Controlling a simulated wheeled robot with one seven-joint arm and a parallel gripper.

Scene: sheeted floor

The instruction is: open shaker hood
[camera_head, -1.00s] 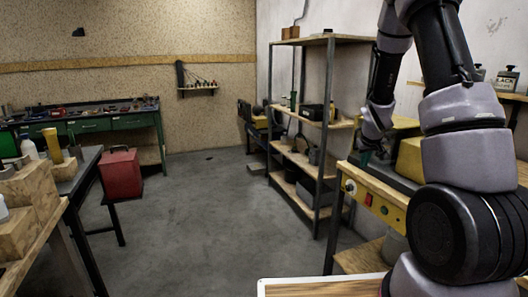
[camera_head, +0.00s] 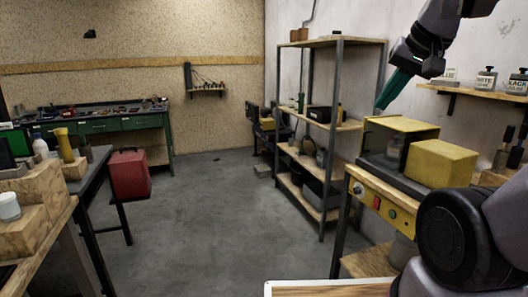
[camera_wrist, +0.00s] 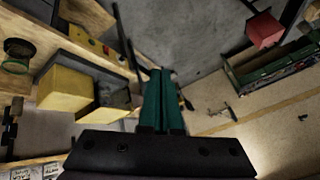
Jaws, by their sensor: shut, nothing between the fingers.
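The shaker (camera_head: 378,201) stands on the bench at right in the head view, with a yellow front panel holding a red and a green button. Its yellow-edged hood (camera_head: 402,124) has see-through or dark sides, with a container visible behind them. A solid yellow block (camera_head: 442,164) sits to its right. The wrist view shows the yellow block (camera_wrist: 66,88) and the hood (camera_wrist: 113,92) left of my fingers. My gripper (camera_head: 379,110) has green fingers, shut and empty, pointing down-left near the hood's upper left corner in the head view. Contact cannot be told.
A metal-framed shelf (camera_head: 333,42) stands just left of the shaker. A wall shelf (camera_head: 470,93) with bottles is at the right. A workbench (camera_head: 77,181) stands at left, with a red box (camera_head: 129,175) beside it. The floor between is clear.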

